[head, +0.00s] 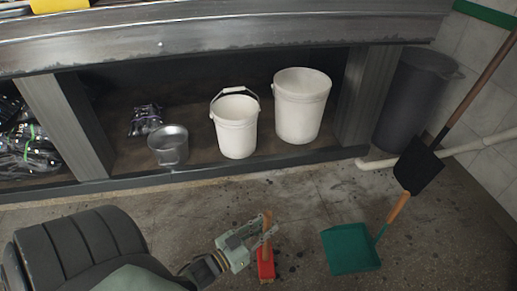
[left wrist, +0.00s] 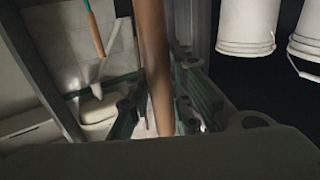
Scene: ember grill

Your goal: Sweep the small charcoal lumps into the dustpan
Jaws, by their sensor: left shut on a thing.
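My left gripper (head: 264,231) is shut on the wooden handle of a red hand brush (head: 266,264), low over the floor. The brush handle (left wrist: 153,60) also runs upright between my left gripper's fingers (left wrist: 160,110) in the left wrist view. A green dustpan (head: 350,250) with a wooden-gripped handle (head: 398,207) lies on the floor to the right of the brush. Small dark charcoal lumps (head: 292,240) are scattered on the floor around the brush and between it and the dustpan. I cannot tell whether the bristles touch the floor. My right gripper is not in view.
A long-handled black shovel (head: 419,166) leans behind the dustpan, near a dark bin (head: 413,100) and a white pipe (head: 378,163). Two white buckets (head: 236,128) (head: 302,108) and a metal pot (head: 168,144) stand on the low shelf under the counter. The floor between brush and dustpan holds only lumps.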

